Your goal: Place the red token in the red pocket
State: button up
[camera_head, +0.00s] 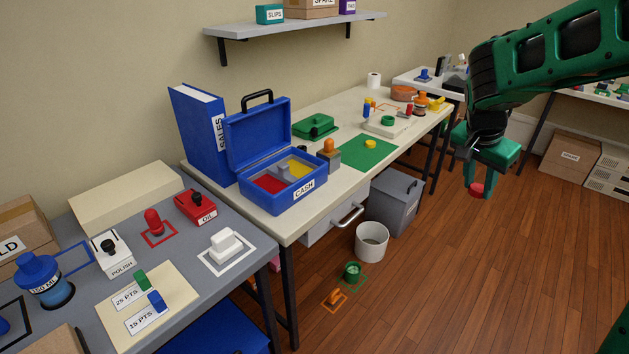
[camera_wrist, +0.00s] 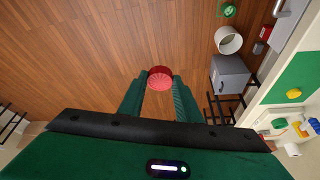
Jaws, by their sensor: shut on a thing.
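A red token (camera_head: 477,189), round with a ridged face, is held between the fingertips of my gripper (camera_head: 474,178), at the right in the head view. The token (camera_wrist: 160,78) also shows between the two green fingers in the wrist view. My gripper is shut on it, high over the open wooden floor and apart from the tables. A blue CASH box (camera_head: 290,205) stands with its lid up on the cream table. Inside it is a red pocket (camera_head: 270,184) at the left, a yellow pocket (camera_head: 300,168) at the right and a grey piece on the divider.
A blue SALES binder (camera_head: 198,135) stands left of the box. An orange-topped block (camera_head: 329,152) and a green mat (camera_head: 360,154) lie right of it. The raised lid is behind the box. A white bin (camera_head: 371,242) stands on the floor.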

aim_at(270, 187)
jog(key=z, duration=0.3)
jog(key=k, duration=0.55)
jog(key=u, duration=1.35)
jog(key=i, duration=1)
